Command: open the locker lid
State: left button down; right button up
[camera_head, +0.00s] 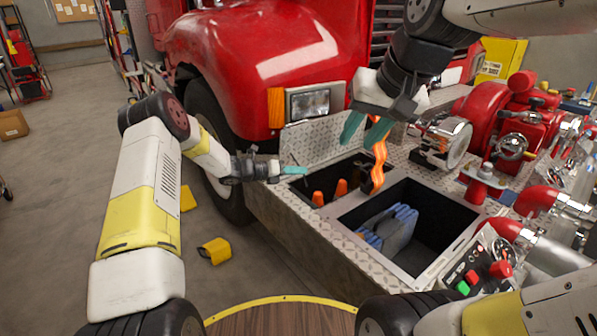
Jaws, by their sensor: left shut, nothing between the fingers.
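The diamond-plate locker lid (318,140) stands raised along the back of the left compartment in the bumper. The compartment (327,180) below it is open and shows orange objects inside. My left gripper (294,170) is shut and empty at the compartment's left edge, in front of the lid's lower left part. I cannot tell whether it touches the lid. My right gripper (365,131) is above the compartment's right back side, with its teal fingers apart. A wavy orange strip (379,167) shows just below its right finger; I cannot tell whether they touch.
A second open compartment (345,216) to the right holds a blue-grey object (389,230). The red truck (260,50) rises behind. Red pump fittings (505,120) and a control panel (474,271) crowd the right side. A yellow object (214,251) lies on the floor at left.

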pick_arm(q)
jog(key=shift+s+d+f, duration=0.15)
jog(key=shift+s+f, duration=0.05)
jog(key=shift+f, duration=0.15)
pick_arm(e)
jog(key=s+f+n, duration=0.1)
jog(key=s+f, duration=0.3)
jog(key=s, duration=0.2)
jog(key=shift+a+f, duration=0.15)
jog(key=shift+a, duration=0.2)
